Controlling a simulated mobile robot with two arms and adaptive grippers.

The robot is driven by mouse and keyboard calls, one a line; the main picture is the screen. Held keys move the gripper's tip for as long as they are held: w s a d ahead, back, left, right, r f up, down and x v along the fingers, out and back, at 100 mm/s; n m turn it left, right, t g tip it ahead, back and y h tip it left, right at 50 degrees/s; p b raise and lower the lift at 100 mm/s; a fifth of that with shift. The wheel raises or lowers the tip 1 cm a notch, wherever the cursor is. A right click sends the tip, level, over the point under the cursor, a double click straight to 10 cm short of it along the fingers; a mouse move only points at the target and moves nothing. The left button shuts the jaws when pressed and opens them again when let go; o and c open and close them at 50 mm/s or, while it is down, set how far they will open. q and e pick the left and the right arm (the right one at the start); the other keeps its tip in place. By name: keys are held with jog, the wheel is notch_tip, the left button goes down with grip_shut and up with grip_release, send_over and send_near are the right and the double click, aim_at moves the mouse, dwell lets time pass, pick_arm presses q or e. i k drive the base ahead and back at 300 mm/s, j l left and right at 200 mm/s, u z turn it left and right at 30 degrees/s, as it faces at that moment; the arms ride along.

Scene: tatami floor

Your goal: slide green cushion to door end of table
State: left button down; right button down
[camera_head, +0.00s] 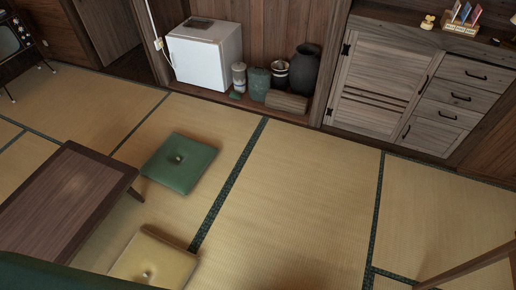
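A square green cushion (180,162) with a tufted centre lies flat on the tatami, just right of the far end of the low table. The low dark wooden table (62,196) stands at the left with a bare top, its near part cut off by the frame. A table leg shows close to the cushion's left corner. An open doorway (107,32) is at the upper left, beyond the table. Neither of my grippers shows in the head view.
A yellow cushion (152,262) lies at the bottom, beside the table. A white fridge (204,55), jars and a dark vase (305,70) stand in an alcove at the back. A wooden cabinet (413,85) is at the right. The tatami (300,190) in the middle is clear.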

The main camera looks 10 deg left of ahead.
aim_at(178, 163)
jog(key=i+l+z, duration=0.1)
jog(key=i, duration=0.6)
jog(key=i+l+z, duration=0.15)
jog(key=i, duration=0.55)
jog(key=l, duration=0.1)
